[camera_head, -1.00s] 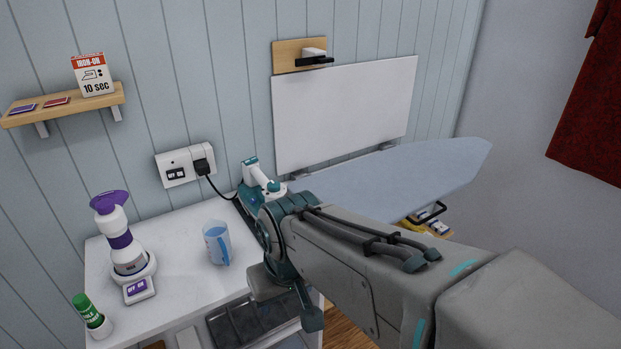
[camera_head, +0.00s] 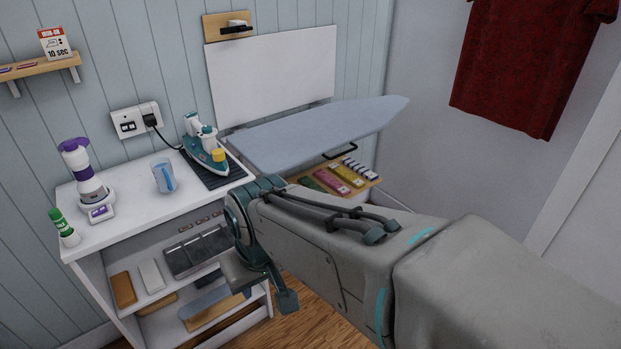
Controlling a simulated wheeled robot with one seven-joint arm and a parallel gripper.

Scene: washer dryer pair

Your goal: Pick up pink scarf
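I cannot make out a pink scarf for certain. A small pink item (camera_head: 327,180) lies among coloured items on a wooden tray or shelf (camera_head: 372,183) below the ironing board; what it is I cannot tell. My gripper (camera_head: 262,284) is at the end of my arm, in front of the white shelf unit, left of and nearer than the tray. Its fingers are partly hidden, so whether it is open or holds anything does not show.
A teal iron (camera_head: 205,150) stands on a dark mat on the white unit (camera_head: 135,199), beside a blue jug (camera_head: 163,176) and a purple-and-white steamer (camera_head: 88,175). The ironing board (camera_head: 320,130) juts out above the tray. A dark red shirt (camera_head: 520,65) hangs at right.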

